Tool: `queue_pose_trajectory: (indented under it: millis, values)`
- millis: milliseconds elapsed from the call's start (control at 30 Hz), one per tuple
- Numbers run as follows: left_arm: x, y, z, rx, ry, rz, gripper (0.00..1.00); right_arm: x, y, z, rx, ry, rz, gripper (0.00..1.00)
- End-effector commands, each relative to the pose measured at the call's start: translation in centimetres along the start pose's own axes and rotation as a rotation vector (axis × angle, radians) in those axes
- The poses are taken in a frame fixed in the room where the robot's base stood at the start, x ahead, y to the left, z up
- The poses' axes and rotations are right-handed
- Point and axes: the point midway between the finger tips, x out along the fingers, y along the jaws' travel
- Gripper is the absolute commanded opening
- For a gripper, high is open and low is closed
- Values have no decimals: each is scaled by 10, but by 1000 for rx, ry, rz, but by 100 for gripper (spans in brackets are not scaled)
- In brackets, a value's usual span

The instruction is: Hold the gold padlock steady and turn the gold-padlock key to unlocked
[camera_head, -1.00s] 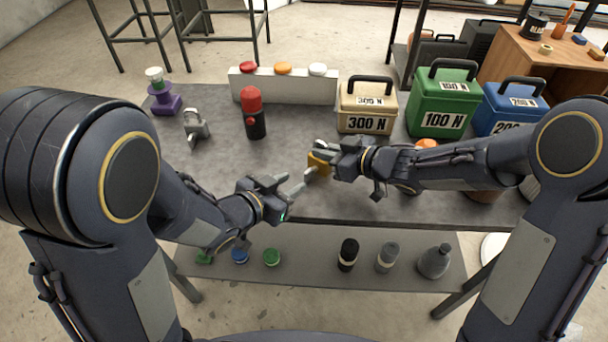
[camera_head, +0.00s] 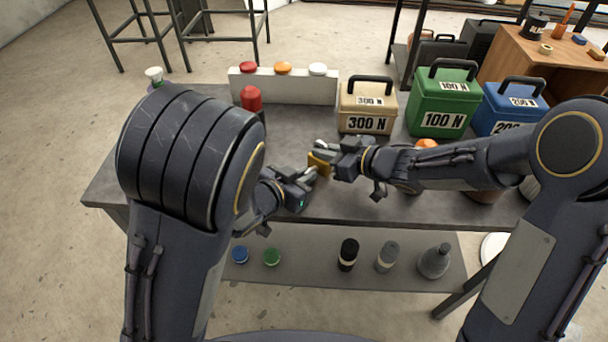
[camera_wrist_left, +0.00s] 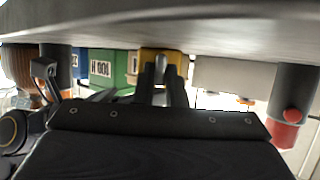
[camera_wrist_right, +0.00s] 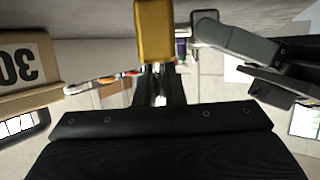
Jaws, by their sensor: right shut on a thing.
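The gold padlock (camera_head: 319,162) hangs above the table's front part, held in the air. My right gripper (camera_head: 326,150) is shut on it by its silver shackle; the gold body also fills the top middle of the right wrist view (camera_wrist_right: 154,32). My left gripper (camera_head: 312,176) is right beside the padlock, on its near side, its fingers pointing at the gold body. In the left wrist view a narrow silver piece, likely the key (camera_wrist_left: 160,68), shows between the left fingertips in front of the padlock. The fingers look slightly apart; contact with the key is not clear.
The grey table (camera_head: 290,209) lies beneath both grippers. Behind stand the 300 N box (camera_head: 367,105), the green 100 N box (camera_head: 443,100), the blue 200 N box (camera_head: 513,105) and a red-topped cylinder (camera_head: 251,100). My left arm hides the table's left part.

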Motion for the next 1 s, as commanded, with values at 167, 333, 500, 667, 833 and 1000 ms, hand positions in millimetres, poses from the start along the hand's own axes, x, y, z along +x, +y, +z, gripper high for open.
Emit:
queue_pose_trajectory:
  millis: [167, 333, 500, 667, 833, 1000]
  values:
    - [0, 0, 0, 0, 0, 0, 0, 0, 0, 0, 0, -1, 1, 0]
    - [0, 0, 0, 21, 1, -9, 0, 0, 0, 0, 0, -1, 1, 0]
    - [0, 1, 0, 86, 2, -36, 0, 0, 0, 0, 0, -1, 1, 0]
    - [0, 3, 0, 184, 2, -76, 0, 0, 0, 0, 0, -1, 1, 0]
    - [0, 4, 1, 292, 1, -120, 0, 0, 0, 0, 0, -1, 1, 0]
    - [0, 5, 1, 383, 1, -158, 0, 0, 0, 0, 0, -1, 1, 0]
